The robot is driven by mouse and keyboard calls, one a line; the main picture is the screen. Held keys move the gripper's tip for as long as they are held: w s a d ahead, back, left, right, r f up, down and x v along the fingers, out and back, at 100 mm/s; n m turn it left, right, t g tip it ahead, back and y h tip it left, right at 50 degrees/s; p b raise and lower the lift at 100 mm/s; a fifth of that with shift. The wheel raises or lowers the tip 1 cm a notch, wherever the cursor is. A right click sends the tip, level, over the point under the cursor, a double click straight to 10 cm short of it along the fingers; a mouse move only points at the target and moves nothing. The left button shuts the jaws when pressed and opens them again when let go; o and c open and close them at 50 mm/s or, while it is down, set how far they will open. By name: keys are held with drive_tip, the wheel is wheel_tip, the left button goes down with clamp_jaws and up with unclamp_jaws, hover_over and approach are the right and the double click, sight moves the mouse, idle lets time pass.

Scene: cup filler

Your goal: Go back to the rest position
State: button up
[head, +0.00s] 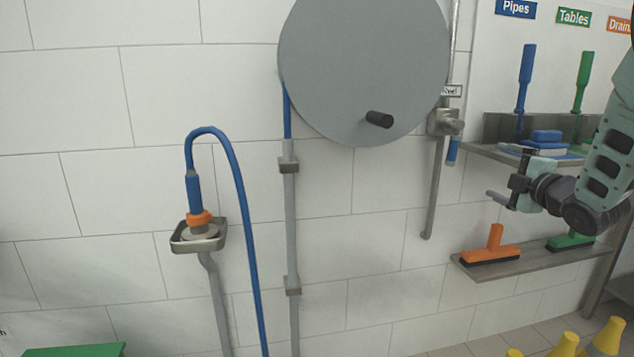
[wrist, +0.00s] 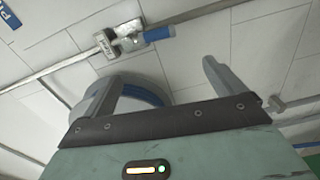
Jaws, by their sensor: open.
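My gripper (head: 503,200) is at the right of the head view, in front of the shelves, with its fingers pointing left. In the wrist view my gripper (wrist: 160,85) shows two grey fingers spread apart with nothing between them. Beyond the fingers is the tiled wall. A valve with a blue handle (wrist: 158,33) on a grey pipe also shows there, apart from the fingers.
A large grey reel disc (head: 350,60) hangs on the wall. A blue hose (head: 240,190) loops to a nozzle in a metal holder (head: 184,240). Shelves with an orange squeegee (head: 492,250) and blue brushes (head: 545,140) stand near my arm. Yellow cones (head: 606,338) are below.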

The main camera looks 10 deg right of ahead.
drive_tip(key=s+a+f+m+g, duration=0.2)
drive_tip(key=a+f+g, duration=0.1)
drive_tip(key=a, duration=0.6)
drive_tip(key=s+a+f+m+g+y, duration=0.1)
drive_tip(key=s+a+f+m+g, duration=0.15)
drive_tip(key=a, duration=0.65)
drive_tip(key=s+a+f+m+g, duration=0.2)
drive_tip(key=a+f+m+g, duration=0.1)
drive_tip(key=a, duration=0.6)
drive_tip(key=s+a+f+m+g, duration=0.1)
drive_tip(key=s+a+f+g, duration=0.2)
drive_tip(key=s, duration=0.7)
drive_tip(key=s+a+g, duration=0.3)
drive_tip(key=s+a, duration=0.2)
drive_tip(key=s, duration=0.4)
drive_tip(key=s+a+f+m+g, duration=0.1)
drive_tip(key=s+a+f+g, duration=0.2)
drive_tip(key=s, duration=0.7)
wheel_tip(320, 180, up, 22)
drive_tip(key=h+p, duration=0.1)
drive_tip(key=p, duration=2)
drive_tip(key=shift+s+a+r, duration=0.2)
drive_tip(key=shift+s+a, duration=0.25)
